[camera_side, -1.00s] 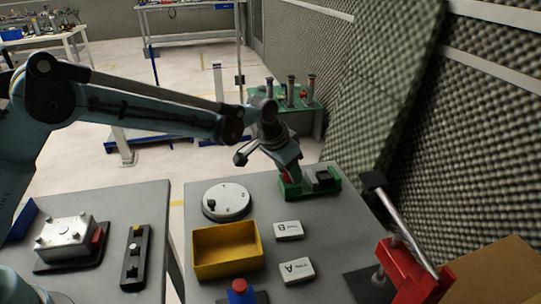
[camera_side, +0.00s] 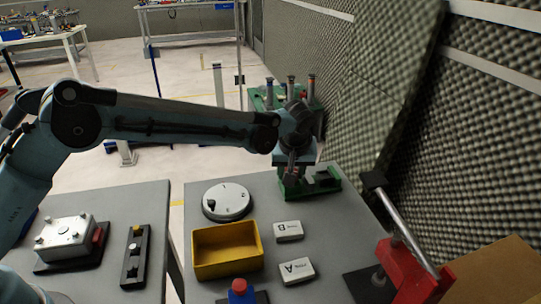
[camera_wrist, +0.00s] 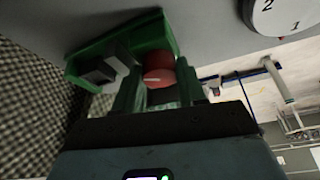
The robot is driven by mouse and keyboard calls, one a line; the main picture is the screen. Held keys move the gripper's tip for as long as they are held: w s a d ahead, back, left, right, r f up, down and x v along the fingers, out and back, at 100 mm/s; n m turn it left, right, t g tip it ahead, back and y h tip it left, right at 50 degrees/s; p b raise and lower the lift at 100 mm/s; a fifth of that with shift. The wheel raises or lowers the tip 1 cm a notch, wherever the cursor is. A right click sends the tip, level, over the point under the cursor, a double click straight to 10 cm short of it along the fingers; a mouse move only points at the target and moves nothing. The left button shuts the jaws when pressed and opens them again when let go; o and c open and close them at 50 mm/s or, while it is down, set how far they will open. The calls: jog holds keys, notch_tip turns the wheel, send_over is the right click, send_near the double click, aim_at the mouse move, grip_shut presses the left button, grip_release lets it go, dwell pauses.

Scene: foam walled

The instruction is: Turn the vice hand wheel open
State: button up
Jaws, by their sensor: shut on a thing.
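The green vice (camera_side: 325,184) stands at the back right of the grey table in the side view. It also shows in the wrist view (camera_wrist: 150,34), with its dark and grey jaw part (camera_wrist: 105,70) at left. The red hand wheel (camera_wrist: 158,77), with a pale mark on its face, sits at the near end of the vice. My gripper (camera_side: 291,180) points down at the vice's left end. In the wrist view its fingers stand on either side of the red wheel, shut on it. In the side view my gripper hides most of the wheel.
A round numbered dial (camera_side: 227,201) stands left of the vice. A yellow bin (camera_side: 228,250) and two white labelled blocks, B (camera_side: 288,231) and A (camera_side: 296,271), lie in front. A red lever device (camera_side: 408,270) stands at right. A foam wall (camera_side: 370,100) rises behind the vice.

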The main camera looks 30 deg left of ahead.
jog(key=n+g, duration=0.1)
jog(key=n, duration=0.2)
jog(key=n+y, duration=0.1)
jog(key=n, duration=0.2)
jog(key=shift+w+d+g, duration=0.1)
jog(key=shift+g, duration=0.3)
jog(key=shift+n+y, duration=0.3)
jog(key=o, duration=1.1)
jog(key=shift+c, duration=0.2)
jog(key=v, duration=1.2)
jog(key=shift+r, duration=0.1)
